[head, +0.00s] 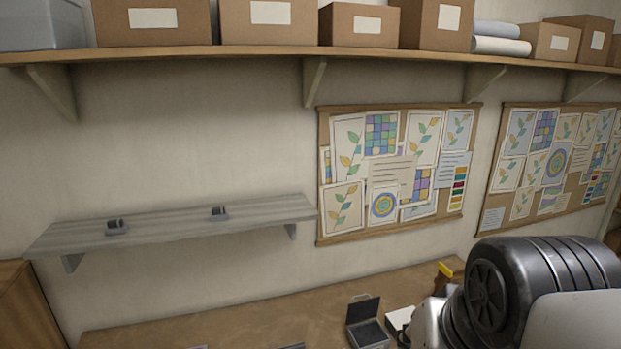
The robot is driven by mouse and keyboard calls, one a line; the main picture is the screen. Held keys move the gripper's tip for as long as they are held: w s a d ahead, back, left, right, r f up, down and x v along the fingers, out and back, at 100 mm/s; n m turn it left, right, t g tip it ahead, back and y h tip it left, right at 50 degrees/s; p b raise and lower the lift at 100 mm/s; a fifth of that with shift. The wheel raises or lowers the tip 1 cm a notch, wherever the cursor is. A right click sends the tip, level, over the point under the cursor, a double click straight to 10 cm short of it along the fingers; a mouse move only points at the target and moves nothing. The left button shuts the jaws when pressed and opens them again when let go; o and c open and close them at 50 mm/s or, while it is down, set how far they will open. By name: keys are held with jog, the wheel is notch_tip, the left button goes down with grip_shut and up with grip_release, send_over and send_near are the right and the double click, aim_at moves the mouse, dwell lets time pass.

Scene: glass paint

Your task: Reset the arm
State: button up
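Part of my arm fills the lower right corner of the head view, with a dark ribbed rounded housing and pale grey link sections. It is in front of the right end of the workbench (215,329) and hides what lies behind it there. My gripper is not in this view, so I cannot see its fingers or whether they hold anything.
A grey wall shelf (165,229) carries two small dark holders (116,227). A long upper shelf (270,52) holds boxes. Pinboards (398,172) hang on the wall. An open dark case (366,325) and a yellow-topped item (445,271) stand on the bench near my arm.

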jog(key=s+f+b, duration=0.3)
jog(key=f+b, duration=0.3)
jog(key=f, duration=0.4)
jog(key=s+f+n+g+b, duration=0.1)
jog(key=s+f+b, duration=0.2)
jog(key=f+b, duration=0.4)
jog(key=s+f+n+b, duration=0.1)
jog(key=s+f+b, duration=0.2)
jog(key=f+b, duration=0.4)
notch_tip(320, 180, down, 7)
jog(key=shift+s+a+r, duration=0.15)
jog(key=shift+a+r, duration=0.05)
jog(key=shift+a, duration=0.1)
